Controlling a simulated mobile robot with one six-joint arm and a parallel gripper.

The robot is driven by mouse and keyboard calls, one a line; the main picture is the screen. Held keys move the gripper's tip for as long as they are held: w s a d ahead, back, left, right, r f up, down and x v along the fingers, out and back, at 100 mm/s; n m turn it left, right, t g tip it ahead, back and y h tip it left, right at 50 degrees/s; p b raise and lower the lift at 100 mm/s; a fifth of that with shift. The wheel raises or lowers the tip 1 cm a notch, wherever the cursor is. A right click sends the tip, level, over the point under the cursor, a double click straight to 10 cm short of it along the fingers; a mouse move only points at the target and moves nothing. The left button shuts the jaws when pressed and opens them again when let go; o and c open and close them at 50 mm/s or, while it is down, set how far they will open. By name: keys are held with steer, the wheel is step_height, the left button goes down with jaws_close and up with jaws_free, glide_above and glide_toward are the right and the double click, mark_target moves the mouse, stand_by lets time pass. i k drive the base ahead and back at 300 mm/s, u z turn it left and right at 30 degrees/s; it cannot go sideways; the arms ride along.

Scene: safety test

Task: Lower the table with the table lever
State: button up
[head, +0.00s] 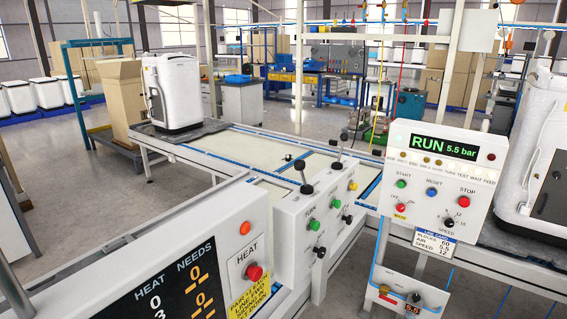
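A light grey control box (318,215) stands in the middle of the head view. Black-knobbed levers rise from its top: a front lever (306,188) at the left and another lever (337,167) farther back. Both look roughly upright. I cannot read a label that tells which one is the table lever. Behind the box lies a long pale table (240,148) with blue edge strips. A white machine body (172,92) stands on a dark pad at its far left end. My gripper is not in view.
A "HEAT NEEDS" panel (170,280) with a red button fills the lower left. A "RUN 5.5 bar" panel (438,180) stands at the right, above a small gauge box (405,295). Another white machine (540,150) stands at the right edge. Open floor (70,190) lies at the left.

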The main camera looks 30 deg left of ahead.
mark_target(299, 165)
steer(key=u, duration=3.2)
steer(key=i, duration=0.1)
steer(key=z, duration=1.8)
steer(key=k, duration=0.6)
steer(key=z, duration=0.15)
steer(key=i, duration=0.6)
